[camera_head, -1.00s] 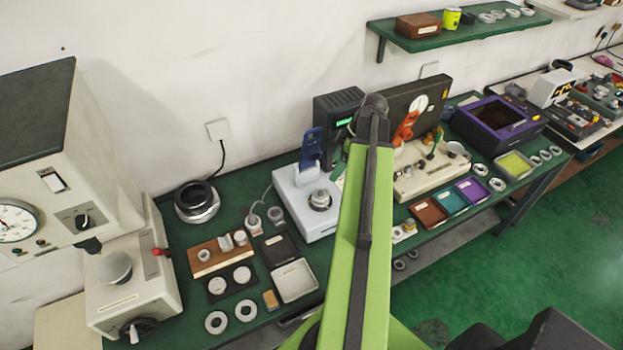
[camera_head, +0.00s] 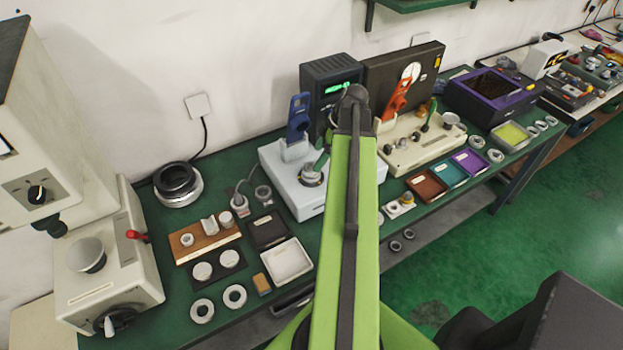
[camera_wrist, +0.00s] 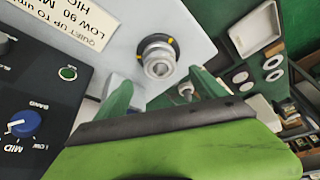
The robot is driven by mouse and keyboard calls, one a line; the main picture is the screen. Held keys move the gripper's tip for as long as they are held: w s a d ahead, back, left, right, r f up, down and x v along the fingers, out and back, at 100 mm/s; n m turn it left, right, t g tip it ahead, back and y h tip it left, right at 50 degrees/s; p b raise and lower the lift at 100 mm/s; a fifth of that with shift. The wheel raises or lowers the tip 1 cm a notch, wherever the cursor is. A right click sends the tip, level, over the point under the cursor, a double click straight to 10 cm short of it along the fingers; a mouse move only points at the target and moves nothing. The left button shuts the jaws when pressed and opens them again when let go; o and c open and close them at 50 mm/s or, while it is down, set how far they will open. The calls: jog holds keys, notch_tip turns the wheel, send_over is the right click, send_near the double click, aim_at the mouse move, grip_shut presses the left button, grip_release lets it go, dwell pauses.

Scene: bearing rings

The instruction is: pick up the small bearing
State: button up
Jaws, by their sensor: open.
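In the head view my arm covers the instrument's right part.
Several loose rings (camera_head: 203,311) lie on the green bench, left of a white tray (camera_head: 287,263) and a black tray (camera_head: 268,230). A large bearing (camera_head: 178,186) lies at the back left. A cream press (camera_head: 105,265) stands at the left. A black instrument (camera_wrist: 30,100) is close in the wrist view.

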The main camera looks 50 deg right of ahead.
aim_at(313, 165)
jog(key=b+x, duration=0.5)
jog(key=shift+f, duration=0.25)
jog(key=shift+r, duration=0.2)
jog(key=shift+c, duration=0.4)
jog(key=c, duration=1.6)
jog(key=shift+c, duration=0.2)
jog(key=shift+r+p, duration=0.1)
jog(key=shift+p, duration=0.25)
